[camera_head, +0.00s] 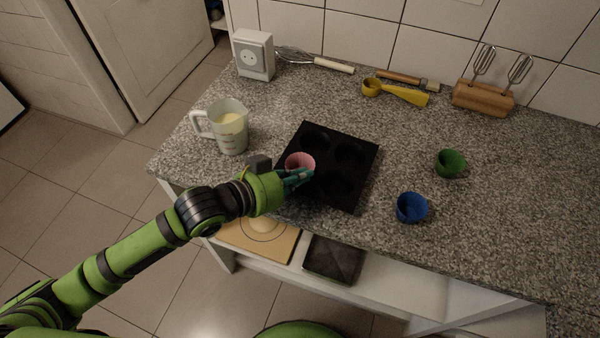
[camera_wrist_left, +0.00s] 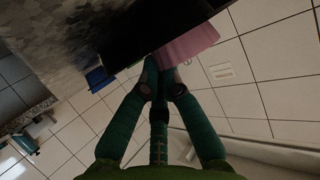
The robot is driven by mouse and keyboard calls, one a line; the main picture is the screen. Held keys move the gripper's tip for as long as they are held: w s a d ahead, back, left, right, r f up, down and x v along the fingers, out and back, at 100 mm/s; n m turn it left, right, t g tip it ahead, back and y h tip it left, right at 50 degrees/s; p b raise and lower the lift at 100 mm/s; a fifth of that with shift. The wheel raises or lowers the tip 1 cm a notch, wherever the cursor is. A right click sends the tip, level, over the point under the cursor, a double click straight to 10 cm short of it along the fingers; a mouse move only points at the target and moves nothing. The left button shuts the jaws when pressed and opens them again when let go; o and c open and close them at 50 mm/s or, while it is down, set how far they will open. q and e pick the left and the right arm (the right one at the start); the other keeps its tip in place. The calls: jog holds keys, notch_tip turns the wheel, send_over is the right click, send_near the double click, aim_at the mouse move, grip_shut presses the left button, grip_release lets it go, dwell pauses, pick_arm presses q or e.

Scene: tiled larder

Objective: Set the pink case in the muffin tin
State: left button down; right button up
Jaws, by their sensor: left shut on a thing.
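The pink case (camera_head: 301,160) is at the near left part of the black muffin tin (camera_head: 358,151), over or in a cup there; I cannot tell whether it rests on the tin. My left gripper (camera_head: 303,175) is shut on the pink case, its teal fingers at the case's near side. In the left wrist view the pink case (camera_wrist_left: 188,43) shows beyond the fingertips of my left gripper (camera_wrist_left: 163,82), beside the dark tin (camera_wrist_left: 140,35). The tin's other visible cups look empty. My right gripper is not in view.
A blue case (camera_head: 411,208) and a green case (camera_head: 450,163) stand right of the tin. A measuring jug (camera_head: 230,128) stands to the left. A whisk (camera_head: 325,63), yellow scoop (camera_head: 405,95) and wooden beater stand (camera_head: 483,98) line the back. The counter's right side is clear.

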pick_arm(q)
jog(key=shift+f, duration=0.1)
jog(key=c, duration=1.4)
grip_release()
jog(key=shift+f, duration=0.1)
jog(key=shift+c, duration=0.2)
jog(key=v, duration=1.2)
jog(key=shift+r, duration=0.2)
